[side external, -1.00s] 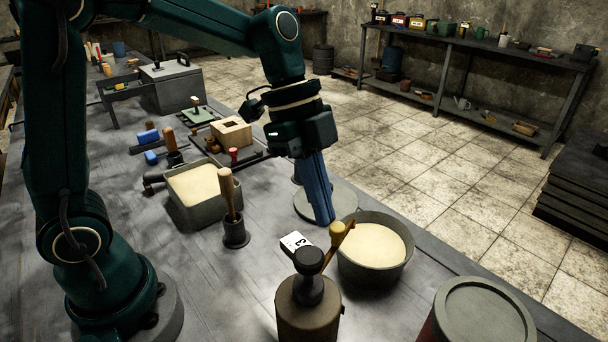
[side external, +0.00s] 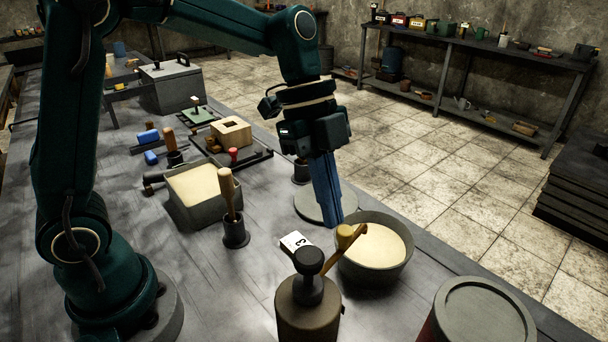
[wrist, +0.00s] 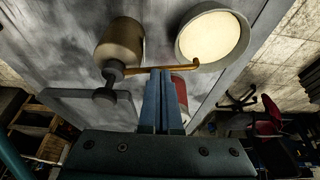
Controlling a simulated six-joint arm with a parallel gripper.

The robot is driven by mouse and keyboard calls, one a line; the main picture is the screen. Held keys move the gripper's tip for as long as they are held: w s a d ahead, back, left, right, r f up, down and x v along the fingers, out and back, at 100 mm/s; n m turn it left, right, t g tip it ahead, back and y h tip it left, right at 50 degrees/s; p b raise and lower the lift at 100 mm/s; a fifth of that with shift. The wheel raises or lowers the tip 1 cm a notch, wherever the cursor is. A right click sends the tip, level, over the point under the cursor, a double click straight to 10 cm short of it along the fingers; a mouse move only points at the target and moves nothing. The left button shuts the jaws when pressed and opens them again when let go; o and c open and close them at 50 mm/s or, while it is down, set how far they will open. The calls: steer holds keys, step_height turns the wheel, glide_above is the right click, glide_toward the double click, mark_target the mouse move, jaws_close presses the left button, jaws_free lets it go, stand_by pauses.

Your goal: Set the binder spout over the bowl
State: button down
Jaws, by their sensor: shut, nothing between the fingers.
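The binder spout (side external: 341,242) is an ochre bent tube running from the dark pump head of the brown binder can (side external: 307,306). In the wrist view the spout (wrist: 160,68) reaches right, its tip at the near rim of the bowl (wrist: 183,57). The bowl (side external: 372,274) is grey-green and holds pale sand. In the side view the spout tip overlaps the bowl's left part. My gripper (side external: 334,222) is shut and empty, its blue fingers pointing down just behind the spout. In the wrist view the fingertips (wrist: 160,74) meet the spout's middle; I cannot tell whether they touch.
A white card marked 3 (side external: 295,241) lies left of the spout. A wooden-handled tool (side external: 228,195) stands in a dark holder beside a sand-filled tub (side external: 182,209). A round grey disc (side external: 312,204) lies behind the bowl. A drum (side external: 478,315) stands front right.

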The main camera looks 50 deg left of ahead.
steer(key=a+r, duration=0.7)
steer(key=r, duration=0.2)
steer(key=s+d+r+t, duration=0.1)
steer(key=s+d+r, duration=0.15)
steer(key=s, duration=0.25)
steer(key=s+a+f+n+t+y, duration=0.2)
steer(key=f+n, duration=0.3)
steer(key=n, duration=0.4)
steer(key=s+a+f+n+t+y, duration=0.2)
steer(key=s+f+n, duration=0.2)
steer(key=n, duration=0.5)
steer(key=shift+s+f+t, duration=0.15)
steer(key=shift+f+t, duration=0.15)
steer(key=shift+f, duration=0.3)
